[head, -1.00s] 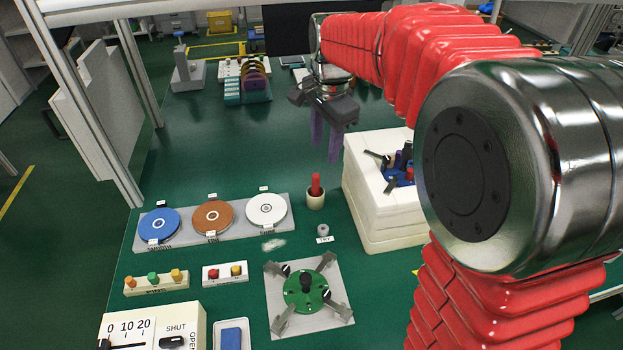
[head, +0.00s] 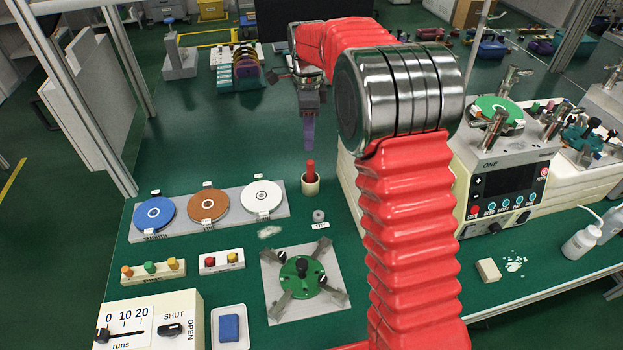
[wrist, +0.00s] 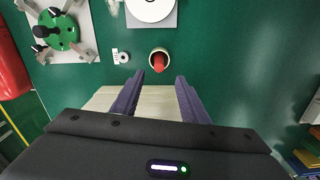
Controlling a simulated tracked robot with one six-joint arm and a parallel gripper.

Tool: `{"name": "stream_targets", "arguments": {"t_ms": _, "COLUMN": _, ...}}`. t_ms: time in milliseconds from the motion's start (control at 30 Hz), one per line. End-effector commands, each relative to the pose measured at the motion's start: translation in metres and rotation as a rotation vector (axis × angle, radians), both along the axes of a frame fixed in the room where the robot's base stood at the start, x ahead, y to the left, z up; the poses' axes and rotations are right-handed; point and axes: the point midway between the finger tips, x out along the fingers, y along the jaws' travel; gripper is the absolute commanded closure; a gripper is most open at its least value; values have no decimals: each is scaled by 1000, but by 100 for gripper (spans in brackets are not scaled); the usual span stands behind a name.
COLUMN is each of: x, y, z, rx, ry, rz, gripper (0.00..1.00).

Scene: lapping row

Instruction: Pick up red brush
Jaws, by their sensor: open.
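The red brush (head: 310,168) stands upright in a small cream cup (head: 310,185) on the green bench, right of the white disc. In the wrist view the red brush (wrist: 159,62) shows as a red end inside the round cup (wrist: 158,52). My gripper (head: 309,148) has purple fingers pointing down and hangs above and behind the brush in the head view. Nothing is between the fingers.
Blue, brown and white discs (head: 263,196) lie on a grey strip to the left. A small grey ring (head: 318,215) lies in front of the cup. A green fixture (head: 300,281) stands nearer. A cream machine (head: 505,180) is at right, partly behind my arm.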

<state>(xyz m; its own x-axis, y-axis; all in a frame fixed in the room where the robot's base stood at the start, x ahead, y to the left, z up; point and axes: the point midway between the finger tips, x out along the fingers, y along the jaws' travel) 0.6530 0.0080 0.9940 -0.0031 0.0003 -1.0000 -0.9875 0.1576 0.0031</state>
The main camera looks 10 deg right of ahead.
Motion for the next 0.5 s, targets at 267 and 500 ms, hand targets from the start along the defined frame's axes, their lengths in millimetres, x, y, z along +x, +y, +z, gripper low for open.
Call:
{"name": "stream_targets", "arguments": {"t_ms": 267, "x": -1, "y": 0, "z": -7, "rx": 0, "ry": 2, "rz": 1, "gripper": 60}}
{"name": "stream_targets", "arguments": {"t_ms": 500, "x": -1, "y": -1, "z": -40, "rx": -1, "ry": 3, "rz": 1, "gripper": 60}}
